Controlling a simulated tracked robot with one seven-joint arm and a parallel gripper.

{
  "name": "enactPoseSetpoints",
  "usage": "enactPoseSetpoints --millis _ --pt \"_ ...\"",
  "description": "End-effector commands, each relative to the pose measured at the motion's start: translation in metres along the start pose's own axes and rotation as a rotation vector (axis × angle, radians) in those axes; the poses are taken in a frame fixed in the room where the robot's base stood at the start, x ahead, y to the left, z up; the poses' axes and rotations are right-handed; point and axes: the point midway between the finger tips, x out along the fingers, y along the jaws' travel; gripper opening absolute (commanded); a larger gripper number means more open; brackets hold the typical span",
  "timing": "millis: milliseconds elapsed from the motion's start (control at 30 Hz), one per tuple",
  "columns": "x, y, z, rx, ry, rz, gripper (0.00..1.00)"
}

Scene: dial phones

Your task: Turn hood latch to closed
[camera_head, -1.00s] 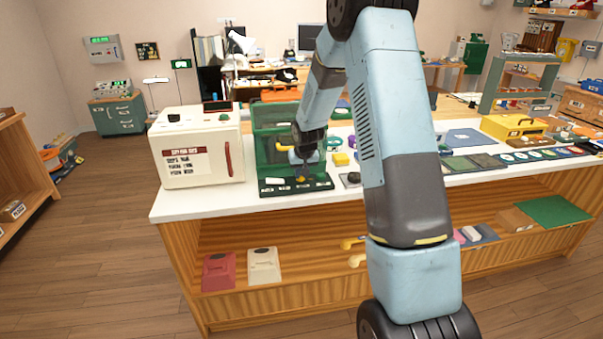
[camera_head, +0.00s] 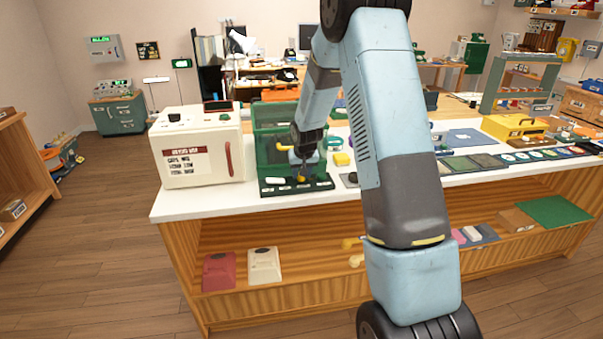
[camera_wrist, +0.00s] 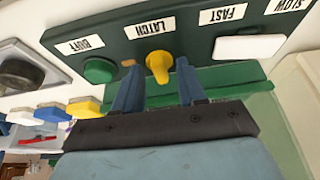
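A dark green machine with a raised green hood (camera_head: 275,118) stands on the white counter. Its front panel (camera_head: 322,184) also shows in the wrist view (camera_wrist: 190,37), with labels BUFF, LATCH, FAST and SLOW. Beside the LATCH label is a yellow latch knob (camera_wrist: 158,66), its narrow end toward my gripper. My gripper (camera_wrist: 158,78) is open, with its two blue fingers apart. The knob lies just beyond and between the fingertips, and no finger visibly grips it. In the head view, my gripper (camera_head: 303,172) is right over the panel and hides part of the latch area.
A green button (camera_wrist: 99,70) and a white switch (camera_wrist: 249,47) flank the knob on the panel. A cream oven-like box (camera_head: 200,150) stands close to the left of the machine. A small yellow block (camera_head: 341,159) lies to the right.

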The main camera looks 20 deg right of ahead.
Motion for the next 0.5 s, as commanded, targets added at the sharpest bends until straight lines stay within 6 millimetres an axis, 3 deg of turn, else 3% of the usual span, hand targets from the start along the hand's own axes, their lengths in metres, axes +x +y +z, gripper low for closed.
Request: enactPoseSetpoints --millis 300,500 --pt "-0.003 0.000 0.000 -0.001 0.000 0.000 0.41" --pt "-0.025 0.000 -0.001 -0.001 0.003 0.000 0.41"
